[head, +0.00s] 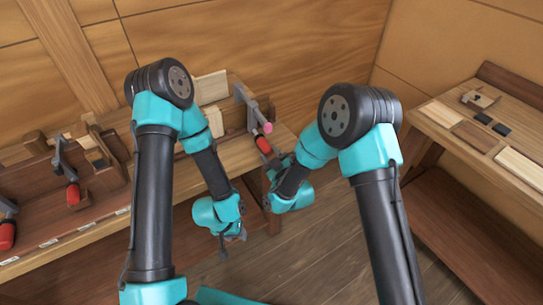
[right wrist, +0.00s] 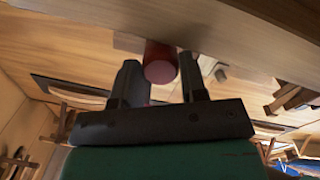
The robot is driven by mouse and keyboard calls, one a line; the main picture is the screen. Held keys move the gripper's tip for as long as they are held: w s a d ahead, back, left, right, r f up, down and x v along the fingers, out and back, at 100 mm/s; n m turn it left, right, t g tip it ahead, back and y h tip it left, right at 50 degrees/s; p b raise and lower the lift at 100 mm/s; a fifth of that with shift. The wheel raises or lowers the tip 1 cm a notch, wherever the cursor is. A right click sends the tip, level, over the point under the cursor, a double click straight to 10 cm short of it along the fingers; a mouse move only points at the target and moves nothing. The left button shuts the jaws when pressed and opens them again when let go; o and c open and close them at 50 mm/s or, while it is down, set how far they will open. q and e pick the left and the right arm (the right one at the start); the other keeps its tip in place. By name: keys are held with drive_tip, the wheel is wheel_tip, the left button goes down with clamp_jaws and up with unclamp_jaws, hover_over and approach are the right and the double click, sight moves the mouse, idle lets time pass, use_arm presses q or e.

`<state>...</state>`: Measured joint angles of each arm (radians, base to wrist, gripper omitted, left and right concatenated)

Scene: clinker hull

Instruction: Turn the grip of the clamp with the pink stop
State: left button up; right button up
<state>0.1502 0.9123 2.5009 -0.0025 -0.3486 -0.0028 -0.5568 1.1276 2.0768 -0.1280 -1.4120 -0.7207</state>
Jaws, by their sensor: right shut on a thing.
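The clamp (head: 250,112) with the pink stop (head: 267,128) stands at the right end of the workbench in the head view. Its red grip (head: 263,144) hangs below the bar. My right gripper (head: 272,163) is at this grip. In the right wrist view the red grip (right wrist: 160,62) sits between the two dark fingers, so my right gripper (right wrist: 160,82) is shut on it. Part of the grip is hidden by the gripper in the head view. My left gripper (head: 230,238) hangs low in front of the bench, apart from the clamp; its fingers are too small to read.
Another clamp with a red grip (head: 73,194) is on the bench at left, and a further red grip (head: 6,234) shows at the left edge. A side table (head: 470,125) with boards and small dark blocks stands at right. The floor between is clear.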

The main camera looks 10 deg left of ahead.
drive_tip(key=shift+r, duration=0.1)
idle(0.3)
drive_tip(key=o, duration=0.9)
drive_tip(key=shift+s, duration=0.1)
drive_tip(key=v, duration=1.7)
drive_tip(key=shift+s+d, duration=0.1)
drive_tip(key=shift+d, duration=0.05)
